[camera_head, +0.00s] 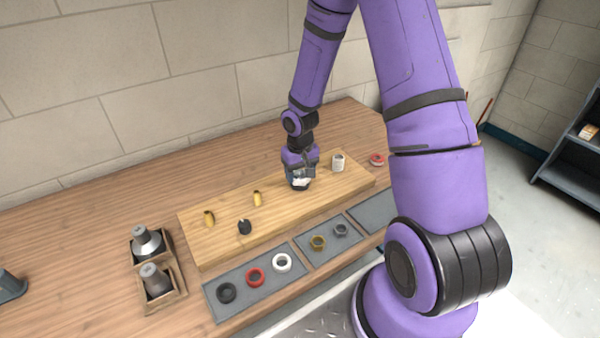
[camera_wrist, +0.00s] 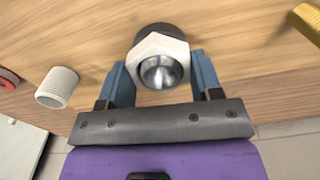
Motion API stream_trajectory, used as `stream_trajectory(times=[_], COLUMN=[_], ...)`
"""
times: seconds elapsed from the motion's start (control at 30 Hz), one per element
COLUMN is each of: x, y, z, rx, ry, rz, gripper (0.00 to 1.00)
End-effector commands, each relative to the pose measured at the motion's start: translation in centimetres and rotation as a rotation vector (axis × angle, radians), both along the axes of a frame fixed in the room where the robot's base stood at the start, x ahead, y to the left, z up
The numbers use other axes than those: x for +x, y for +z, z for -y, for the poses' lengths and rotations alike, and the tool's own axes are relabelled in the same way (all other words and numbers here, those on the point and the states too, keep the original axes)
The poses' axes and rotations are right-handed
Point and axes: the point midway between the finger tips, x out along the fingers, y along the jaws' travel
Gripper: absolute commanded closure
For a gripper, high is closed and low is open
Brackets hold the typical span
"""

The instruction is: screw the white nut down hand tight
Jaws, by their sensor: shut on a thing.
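The white nut (camera_wrist: 152,45) is hexagonal and sits around a shiny domed metal end (camera_wrist: 162,72) in the wrist view. A dark round part (camera_wrist: 160,30) shows just behind the nut. My gripper (camera_wrist: 159,64) is shut on the nut, one blue-grey finger on each side. In the head view my gripper (camera_head: 300,173) points down at the wooden board, with a bit of the white nut (camera_head: 300,182) showing below it and a dark base under that. The thread is hidden, so I cannot tell how far down the nut sits.
The wooden board (camera_head: 225,240) also bears a white threaded piece (camera_head: 338,162), two brass fittings (camera_head: 257,198) and a black fitting (camera_head: 244,227). Grey trays (camera_head: 240,304) in front hold several rings and nuts. Two metal cones (camera_head: 147,242) stand in wooden holders at left. A red ring (camera_head: 376,159) lies at right.

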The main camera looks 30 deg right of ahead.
Motion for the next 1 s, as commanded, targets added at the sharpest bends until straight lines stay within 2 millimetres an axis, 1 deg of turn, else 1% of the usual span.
stream_trajectory(times=[0.1, 0.33, 0.5, 0.57, 0.67, 0.83, 0.87, 0.9, 0.97, 1.0], x=[0.00, 0.00, 0.00, 0.00, -0.01, -0.05, -0.04, -0.04, -0.04, -0.04], y=[-0.04, -0.11, -0.19, -0.22, -0.24, -0.26, -0.27, -0.26, -0.26, -0.25], z=[-0.08, -0.04, -0.05, -0.05, -0.04, -0.04, -0.05, -0.05, -0.04, -0.03], rx=[-0.001, -0.001, -0.001, -0.001, 0.001, 0.001, 0.001, 0.001, 0.001, 0.001], ry=[-0.156, -0.319, -0.552, -0.612, -0.660, -0.663, -0.662, -0.662, -0.661, -0.661], rz=[0.000, -0.001, 0.000, 0.000, -0.001, -0.002, -0.002, -0.002, -0.002, -0.001], gripper=[0.64, 0.64, 0.64, 0.64, 0.64, 0.64, 0.37, 0.27, 0.14, 0.11])
